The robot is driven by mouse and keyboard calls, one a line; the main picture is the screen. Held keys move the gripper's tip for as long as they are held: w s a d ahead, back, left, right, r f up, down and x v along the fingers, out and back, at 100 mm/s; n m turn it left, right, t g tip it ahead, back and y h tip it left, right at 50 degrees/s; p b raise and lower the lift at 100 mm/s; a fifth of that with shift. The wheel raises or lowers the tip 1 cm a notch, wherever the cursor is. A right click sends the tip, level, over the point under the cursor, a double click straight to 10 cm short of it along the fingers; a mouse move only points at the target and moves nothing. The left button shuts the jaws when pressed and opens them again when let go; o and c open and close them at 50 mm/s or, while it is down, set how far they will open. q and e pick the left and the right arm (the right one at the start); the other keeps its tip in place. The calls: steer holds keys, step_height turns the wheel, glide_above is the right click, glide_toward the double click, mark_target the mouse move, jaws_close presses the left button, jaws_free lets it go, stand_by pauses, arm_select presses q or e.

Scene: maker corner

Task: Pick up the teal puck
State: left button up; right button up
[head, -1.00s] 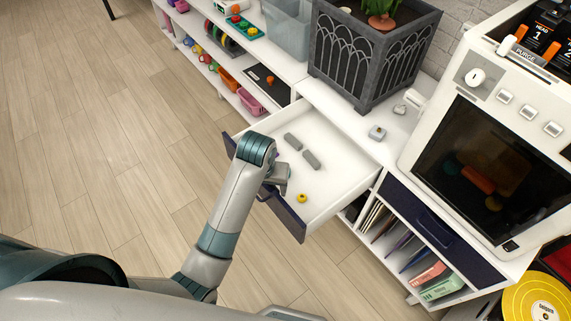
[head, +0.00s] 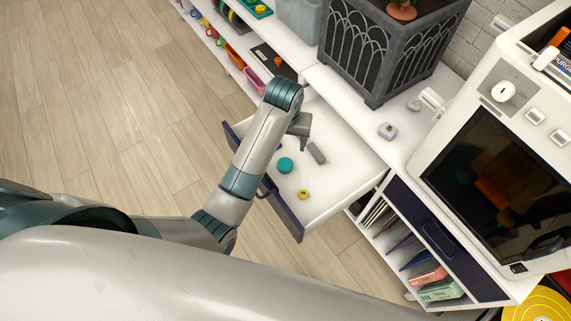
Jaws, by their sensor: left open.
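The teal puck (head: 285,165) lies in the open white drawer (head: 335,182), near its dark front panel. My left gripper (head: 303,130) is over the drawer, a little above and to the right of the puck in the head view. It is open and holds nothing; its fingers are partly hidden by my wrist. A yellow ring-like piece (head: 303,194) and a grey bar (head: 316,153) lie in the drawer near the puck. My right gripper is not in view.
A white machine with a dark window (head: 500,180) is at the right. Open wood floor (head: 90,120) lies at the left.

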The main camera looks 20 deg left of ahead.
arm_select(q)
steer(key=p, duration=0.2)
glide_above(285, 164)
steer(key=f, duration=0.7)
steer(key=d+f, duration=0.1)
steer(key=f, duration=0.3)
steer(key=shift+s+f, duration=0.25)
steer(key=shift+s, duration=0.1)
steer(key=shift+a+f, duration=0.1)
steer(key=shift+a+f+p, duration=0.2)
steer(key=shift+f+p, duration=0.25)
steer(key=shift+f, duration=0.2)
steer(key=shift+w+a+f+p, duration=0.1)
steer(key=shift+w+f+p, duration=0.05)
steer(key=shift+f, duration=0.8)
steer(key=shift+w+a+f+p, duration=0.1)
steer(key=shift+w+f+p, duration=0.05)
steer(key=shift+f, duration=0.75)
steer(key=c, duration=1.3)
